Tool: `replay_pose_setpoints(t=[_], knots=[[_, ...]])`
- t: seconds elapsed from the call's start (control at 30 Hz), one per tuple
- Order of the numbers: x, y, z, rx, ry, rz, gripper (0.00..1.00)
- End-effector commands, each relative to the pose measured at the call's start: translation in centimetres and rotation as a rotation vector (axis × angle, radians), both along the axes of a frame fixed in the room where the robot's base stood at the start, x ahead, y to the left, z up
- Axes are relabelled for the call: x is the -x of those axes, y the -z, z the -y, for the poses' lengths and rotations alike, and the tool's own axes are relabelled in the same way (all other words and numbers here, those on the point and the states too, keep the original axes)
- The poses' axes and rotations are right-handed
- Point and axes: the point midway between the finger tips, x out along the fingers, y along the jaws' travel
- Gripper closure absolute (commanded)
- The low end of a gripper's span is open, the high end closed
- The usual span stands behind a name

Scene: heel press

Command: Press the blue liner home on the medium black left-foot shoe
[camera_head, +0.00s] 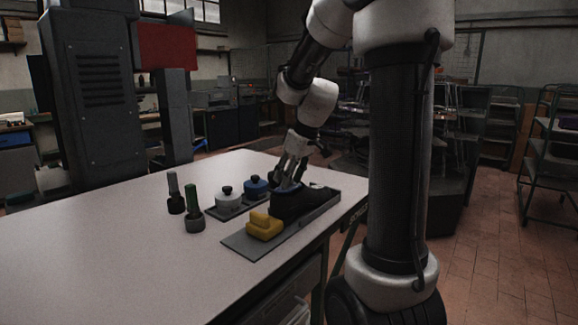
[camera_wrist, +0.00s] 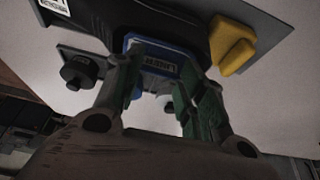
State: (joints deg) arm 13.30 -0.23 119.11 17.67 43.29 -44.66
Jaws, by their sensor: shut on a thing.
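The black shoe (camera_head: 318,198) rests on a grey plate on the table, with its opening toward my gripper (camera_head: 291,178). The blue liner (camera_head: 289,188) shows at the top of the shoe opening. In the wrist view the liner (camera_wrist: 152,62) carries a printed label and lies between the two fingers of my gripper (camera_wrist: 160,88), which is shut on it. The liner's far side meets the black shoe (camera_wrist: 165,22); how deep it sits inside is hidden.
A yellow block (camera_head: 264,225) stands on the grey plate (camera_head: 248,246) in front of the shoe. A dark tray (camera_head: 226,214) holds a grey knobbed piece (camera_head: 228,198) and a blue knobbed piece (camera_head: 255,186). The table's left side is clear.

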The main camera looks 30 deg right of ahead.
Motion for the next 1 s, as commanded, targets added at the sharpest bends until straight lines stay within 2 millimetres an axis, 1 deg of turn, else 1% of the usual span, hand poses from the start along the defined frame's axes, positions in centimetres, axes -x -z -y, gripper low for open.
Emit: replay_pose_setpoints(t=[0.03,0.2,0.4,0.6,0.87,0.9,0.97,1.0], knots=[[0.0,0.6,0.0,-0.001,0.001,-0.002,0.79],[0.0,2.2,0.0,-0.001,0.001,-0.001,0.79],[0.0,3.7,0.0,-0.001,0.0,-0.001,0.79],[0.0,4.3,0.0,0.0,0.0,0.0,0.79],[0.0,4.4,0.0,0.0,0.0,0.0,0.79],[0.0,4.4,0.0,0.0,0.0,0.0,0.58],[0.0,4.4,0.0,0.0,0.0,0.0,0.47],[0.0,4.4,0.0,0.0,0.0,0.0,0.4]])
